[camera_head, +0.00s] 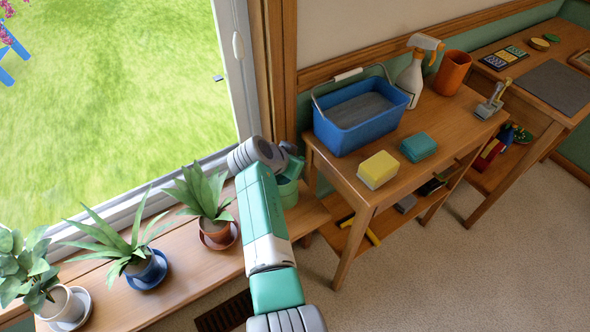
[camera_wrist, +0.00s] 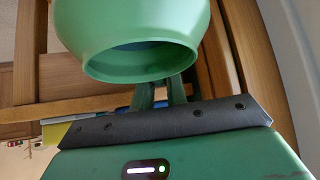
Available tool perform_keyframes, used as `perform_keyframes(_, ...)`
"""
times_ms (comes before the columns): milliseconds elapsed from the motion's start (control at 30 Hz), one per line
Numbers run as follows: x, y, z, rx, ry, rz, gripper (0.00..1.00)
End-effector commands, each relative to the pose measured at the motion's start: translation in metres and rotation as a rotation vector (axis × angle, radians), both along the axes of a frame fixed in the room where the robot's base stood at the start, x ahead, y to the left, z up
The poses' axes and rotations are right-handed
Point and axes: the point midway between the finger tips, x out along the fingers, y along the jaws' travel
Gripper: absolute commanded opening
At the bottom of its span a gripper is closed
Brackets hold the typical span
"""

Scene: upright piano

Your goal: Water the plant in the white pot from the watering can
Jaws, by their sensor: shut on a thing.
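The plant in the white pot (camera_head: 62,304) stands on a pale saucer at the left end of the windowsill shelf, in the head view. The green watering can (camera_head: 288,192) is at the right end of the shelf, partly behind my arm. In the wrist view, the can's round green body (camera_wrist: 135,35) fills the top, with a dark opening facing the camera. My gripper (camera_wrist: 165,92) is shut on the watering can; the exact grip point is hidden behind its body. I cannot tell whether the can rests on the shelf.
A plant in a blue pot (camera_head: 147,271) and one in a terracotta pot (camera_head: 216,234) stand between the can and the white pot. The window is behind them. A wooden table with a blue basin (camera_head: 352,137), sponges and a spray bottle (camera_head: 410,78) stands at right.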

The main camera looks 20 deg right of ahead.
Motion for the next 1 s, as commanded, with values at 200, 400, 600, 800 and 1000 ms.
perform_keyframes(200, 0.014, -0.004, -0.008, -0.001, -0.001, 0.000, 0.00)
perform_keyframes(400, 0.017, -0.005, -0.032, -0.001, 0.000, 0.001, 0.00)
perform_keyframes(600, 0.017, -0.005, -0.032, 0.000, 0.002, 0.001, 0.00)
perform_keyframes(800, 0.016, -0.005, -0.033, 0.001, 0.003, 0.001, 0.36)
perform_keyframes(1000, 0.017, -0.005, -0.032, 0.000, 0.002, 0.001, 0.36)
